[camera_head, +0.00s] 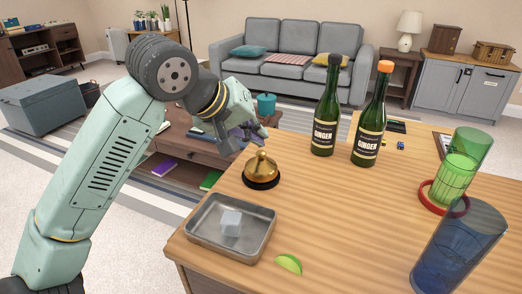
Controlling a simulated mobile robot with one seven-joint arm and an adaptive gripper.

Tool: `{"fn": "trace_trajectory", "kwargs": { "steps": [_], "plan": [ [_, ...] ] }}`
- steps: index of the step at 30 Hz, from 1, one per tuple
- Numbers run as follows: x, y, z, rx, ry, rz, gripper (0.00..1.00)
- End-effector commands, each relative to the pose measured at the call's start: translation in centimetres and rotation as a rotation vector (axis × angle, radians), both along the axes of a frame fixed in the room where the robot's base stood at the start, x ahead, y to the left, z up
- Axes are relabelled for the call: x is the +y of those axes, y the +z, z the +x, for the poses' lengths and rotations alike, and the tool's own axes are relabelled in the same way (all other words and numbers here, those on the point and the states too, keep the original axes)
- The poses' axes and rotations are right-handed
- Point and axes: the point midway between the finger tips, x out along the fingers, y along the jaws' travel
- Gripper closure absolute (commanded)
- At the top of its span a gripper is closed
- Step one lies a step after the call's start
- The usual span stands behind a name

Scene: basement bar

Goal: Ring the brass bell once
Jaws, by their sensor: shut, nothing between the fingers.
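The brass bell (261,168) stands upright on its dark base near the left edge of the wooden table, with a small knob on top. My gripper (254,139) is shut and empty. It reaches in from the left and its tips are close to the top of the bell, a little above and behind it in the picture. I cannot tell whether the tips touch the knob.
A metal tray (203,243) with an ice cube (231,222) sits in front of the bell. A lime wedge (289,264) lies beside it. Two ginger bottles (325,110) stand behind right. A green glass (464,165) and blue glass (458,246) stand at right. The table's middle is clear.

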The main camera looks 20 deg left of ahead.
Motion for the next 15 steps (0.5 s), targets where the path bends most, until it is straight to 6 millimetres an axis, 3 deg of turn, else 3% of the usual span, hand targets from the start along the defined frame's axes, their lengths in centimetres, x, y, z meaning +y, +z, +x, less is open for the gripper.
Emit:
{"fn": "trace_trajectory", "kwargs": {
  "steps": [8, 15],
  "plan": [
    [0.0, 0.1, 0.0, 0.000, 0.000, 0.000, 1.00],
    [-0.1, 2.1, 0.0, 0.000, -0.001, 0.002, 1.00]
  ]
}}
